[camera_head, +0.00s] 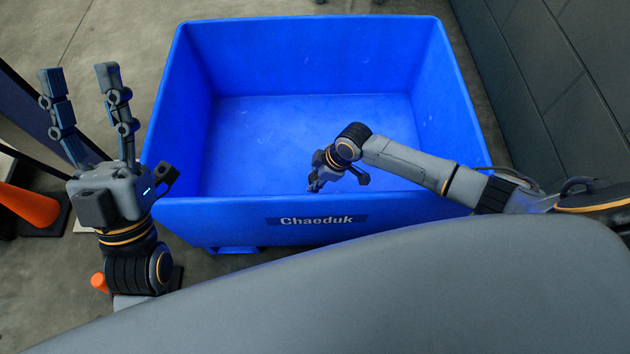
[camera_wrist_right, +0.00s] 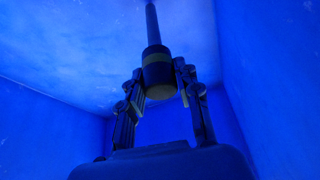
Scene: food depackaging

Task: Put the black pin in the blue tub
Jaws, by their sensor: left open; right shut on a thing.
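The blue tub (camera_head: 300,100) stands open in the middle of the head view, with "Chaeduk" on its near wall. My right arm reaches over the near wall, and my right gripper (camera_head: 318,180) is inside the tub, pointing down. In the right wrist view, my right gripper (camera_wrist_right: 160,95) is shut on the black pin (camera_wrist_right: 158,70), a dark rod with a thicker, banded end between the fingers. In the head view the pin is hidden by the gripper and arm. My left gripper (camera_head: 85,80) is open and empty, outside the tub at the left, fingers up.
A dark panelled wall (camera_head: 560,70) runs along the right of the tub. My own grey body fills the front. The visible tub floor is bare.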

